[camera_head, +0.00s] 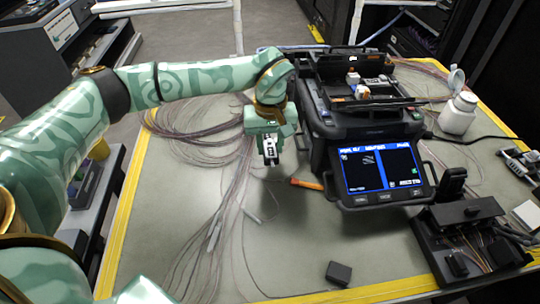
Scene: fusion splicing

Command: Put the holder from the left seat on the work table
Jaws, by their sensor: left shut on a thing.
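My left gripper (271,160) points down over the work table (310,235), just left of the fusion splicer (318,130). It is shut on a small black-and-white holder (270,148), which appears to be held above the table top; the exact gap is hard to tell. The gripper partly hides the holder. The splicer's lid is up, and small white pieces (353,78) show inside it. The left seat itself is hard to make out. My right gripper is not in view.
Loose fibre bundles (200,125) spread left of the splicer. An orange tool (307,184) lies near its screen (380,170). A black box (339,273) lies at the front, a black device (465,240) at right, and a white bottle (458,113) behind. The front middle is mostly clear.

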